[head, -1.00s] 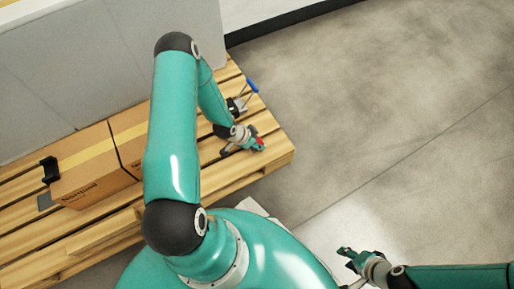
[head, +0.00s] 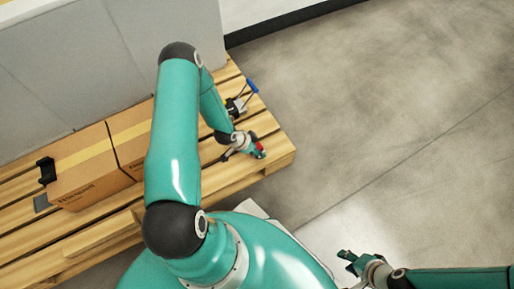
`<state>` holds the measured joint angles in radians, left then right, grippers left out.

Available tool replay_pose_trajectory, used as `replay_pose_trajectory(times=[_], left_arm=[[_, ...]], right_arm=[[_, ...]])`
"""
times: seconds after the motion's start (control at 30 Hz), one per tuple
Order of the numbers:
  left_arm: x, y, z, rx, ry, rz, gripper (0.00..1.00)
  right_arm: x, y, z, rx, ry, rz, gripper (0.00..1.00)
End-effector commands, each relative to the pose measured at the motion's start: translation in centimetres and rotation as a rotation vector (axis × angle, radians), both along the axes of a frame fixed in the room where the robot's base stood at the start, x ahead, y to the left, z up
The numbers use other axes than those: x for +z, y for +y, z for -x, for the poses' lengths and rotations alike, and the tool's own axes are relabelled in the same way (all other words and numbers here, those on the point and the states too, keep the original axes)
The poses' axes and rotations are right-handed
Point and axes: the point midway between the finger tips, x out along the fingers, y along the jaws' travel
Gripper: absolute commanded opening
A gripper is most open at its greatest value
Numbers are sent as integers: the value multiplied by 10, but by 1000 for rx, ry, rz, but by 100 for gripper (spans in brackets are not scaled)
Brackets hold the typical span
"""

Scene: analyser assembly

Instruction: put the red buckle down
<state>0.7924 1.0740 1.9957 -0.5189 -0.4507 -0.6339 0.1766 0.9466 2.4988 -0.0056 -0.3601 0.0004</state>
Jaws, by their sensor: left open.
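The red buckle (head: 260,147) is a small red patch at the tips of my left gripper, over the right end of the wooden pallet (head: 222,180). My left gripper (head: 254,151) is open with the buckle at or between its fingers. At this size I cannot tell whether the buckle touches the slats or a finger. My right gripper (head: 346,259) is at the lower right, over the grey floor and well away from the pallet. Its fingers are too small to read as open or shut.
A cardboard box (head: 90,165) with yellow tape and a black bracket (head: 46,170) are on the pallet at the left. A blue-handled tool (head: 251,87) lies behind my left gripper. A grey cabinet (head: 80,60) stands behind. The floor at the right is clear.

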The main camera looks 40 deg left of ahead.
Motion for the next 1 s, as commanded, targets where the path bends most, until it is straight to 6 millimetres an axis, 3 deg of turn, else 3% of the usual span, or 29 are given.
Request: replay_pose_trajectory(times=[0.27, 0.7, 1.0], left_arm=[[16, 3, 6, 1, 0, -2, 66], [90, 15, 45, 2, -1, -1, 66], [107, 17, 56, 0, 0, 0, 66]], right_arm=[[9, 0, 0, 0, 0, 0, 40], [40, 0, 0, 0, 0, 0, 40], [46, 0, 0, 0, 0, 0, 40]])
